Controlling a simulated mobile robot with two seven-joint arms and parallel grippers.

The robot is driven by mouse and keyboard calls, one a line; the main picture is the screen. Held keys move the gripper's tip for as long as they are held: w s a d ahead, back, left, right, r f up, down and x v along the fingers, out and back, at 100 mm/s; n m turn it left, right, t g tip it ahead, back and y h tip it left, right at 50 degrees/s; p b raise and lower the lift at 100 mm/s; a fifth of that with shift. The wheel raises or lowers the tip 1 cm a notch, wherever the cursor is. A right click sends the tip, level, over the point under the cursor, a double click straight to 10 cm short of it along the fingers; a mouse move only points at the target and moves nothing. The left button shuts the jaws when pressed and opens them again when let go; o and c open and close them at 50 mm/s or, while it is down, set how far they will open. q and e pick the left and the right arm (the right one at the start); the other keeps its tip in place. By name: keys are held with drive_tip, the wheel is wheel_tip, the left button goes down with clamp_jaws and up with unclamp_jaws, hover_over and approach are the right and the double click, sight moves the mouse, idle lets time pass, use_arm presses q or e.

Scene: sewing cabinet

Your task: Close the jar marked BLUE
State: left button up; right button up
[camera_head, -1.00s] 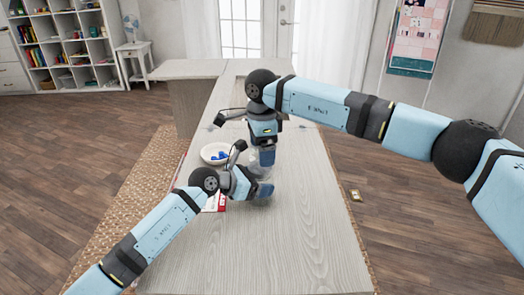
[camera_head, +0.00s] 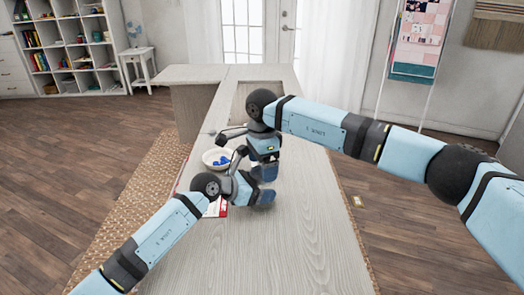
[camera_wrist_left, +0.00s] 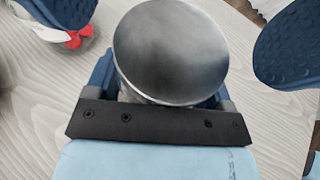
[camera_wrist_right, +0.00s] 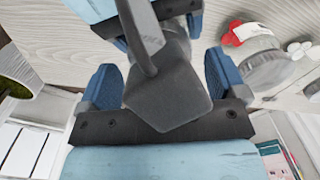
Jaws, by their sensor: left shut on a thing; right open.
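My left gripper (camera_head: 264,196) is shut on a jar low over the table. In the left wrist view a round metal lid (camera_wrist_left: 170,50) covers the top of that jar and hides most of it. I cannot see its marking, or how tightly the lid sits. My right gripper (camera_head: 265,172) is just beyond and above my left one, open. Its two blue fingers stand apart on either side of the lid in the left wrist view, not touching it.
A white bowl (camera_head: 206,160) with blue pieces stands left of my grippers. A red and white card (camera_head: 219,208) lies beside my left gripper. Another metal-lidded jar (camera_wrist_right: 268,68) with red and white pieces near it shows in the right wrist view. The near tabletop (camera_head: 310,250) is clear.

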drive_tip(key=shift+f, duration=0.95)
drive_tip(key=c, duration=0.9)
drive_tip(key=o, duration=1)
drive_tip(key=shift+c, duration=0.2)
drive_tip(key=shift+r, duration=4.05)
drive_tip(key=shift+c, duration=0.3)
